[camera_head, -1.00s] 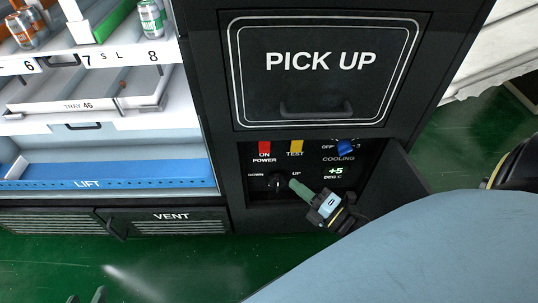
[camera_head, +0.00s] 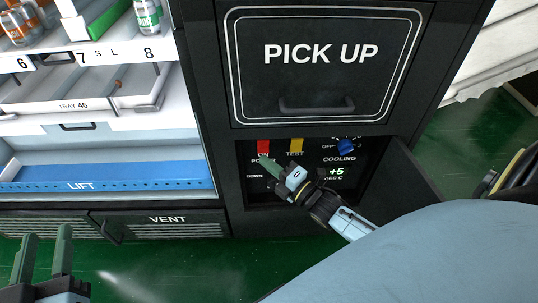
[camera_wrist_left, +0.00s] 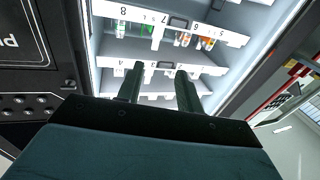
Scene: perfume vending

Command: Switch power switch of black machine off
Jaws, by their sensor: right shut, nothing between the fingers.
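The black machine (camera_head: 228,60) has an open recess with a control panel below its PICK UP door. On the panel, a red power switch (camera_head: 263,146) sits at the upper left, above a label partly hidden by my right gripper. My right gripper (camera_head: 264,162) is shut and empty, its green fingertips just below the red switch; I cannot tell whether they touch it. My left gripper (camera_head: 45,255) is open and empty at the lower left, away from the panel. In the left wrist view its two fingers (camera_wrist_left: 160,88) stand apart before the shelves.
A yellow TEST switch (camera_head: 296,145) and a blue COOLING knob (camera_head: 345,147) sit right of the red switch, with a green +5 display (camera_head: 336,171) below. The open panel door (camera_head: 413,172) stands at the recess's right. Lit shelves (camera_head: 80,95) lie left.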

